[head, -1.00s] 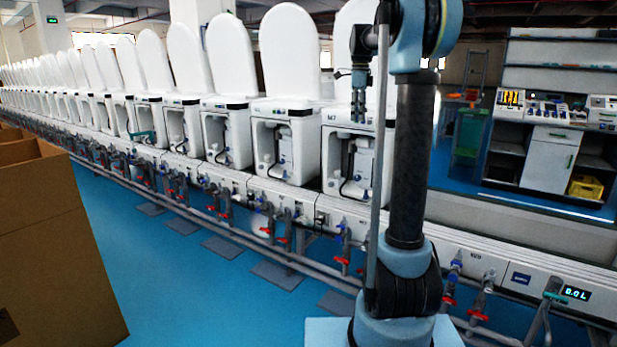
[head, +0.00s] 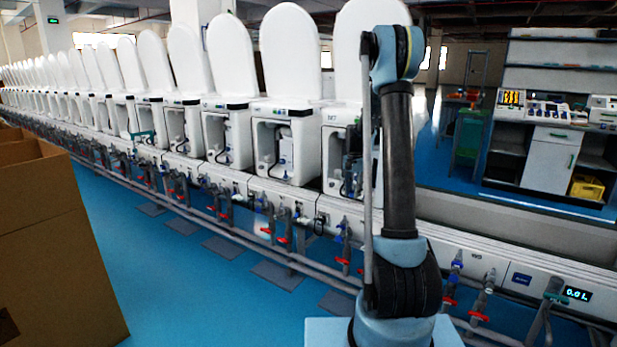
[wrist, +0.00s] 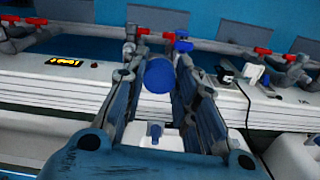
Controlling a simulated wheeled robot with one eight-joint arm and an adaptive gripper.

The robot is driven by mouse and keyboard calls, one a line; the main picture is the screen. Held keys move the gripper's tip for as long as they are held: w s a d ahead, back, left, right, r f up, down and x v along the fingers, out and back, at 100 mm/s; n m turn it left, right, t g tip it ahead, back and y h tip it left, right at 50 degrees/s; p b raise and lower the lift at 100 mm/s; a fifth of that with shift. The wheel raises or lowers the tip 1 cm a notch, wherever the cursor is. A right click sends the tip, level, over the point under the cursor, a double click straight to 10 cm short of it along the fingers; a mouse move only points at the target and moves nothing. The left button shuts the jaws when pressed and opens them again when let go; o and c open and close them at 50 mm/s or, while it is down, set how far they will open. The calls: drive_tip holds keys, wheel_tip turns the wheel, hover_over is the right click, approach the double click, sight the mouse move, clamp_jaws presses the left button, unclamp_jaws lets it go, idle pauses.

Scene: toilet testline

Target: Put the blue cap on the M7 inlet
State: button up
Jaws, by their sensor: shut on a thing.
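My gripper (wrist: 159,82) is shut on the round blue cap (wrist: 159,75), held between its fingertips in the wrist view. In the head view my gripper (head: 352,172) is low in front of the nearest white toilet unit (head: 333,146); the cap cannot be made out there. That unit seems to carry the M7 label, but it is small. My arm covers its right side. In the wrist view a small blue fitting (wrist: 155,130) on a white part shows below the cap, apart from it. I cannot tell which fitting is the M7 inlet.
A row of similar toilet units (head: 290,150) runs back to the left. Pipes with red-handled valves (head: 283,240) line the front of the white bench. A cardboard box (head: 50,240) stands at left. Blue floor (head: 190,290) is open between.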

drive_tip(key=s+f+n, duration=0.3)
drive_tip(key=f+n, duration=0.1)
drive_tip(key=f, duration=0.4)
drive_tip(key=s+f+n, duration=0.3)
drive_tip(key=f, duration=0.4)
drive_tip(key=shift+s+f+n, duration=0.25)
drive_tip(key=shift+f+n, duration=0.1)
drive_tip(key=shift+n, duration=0.05)
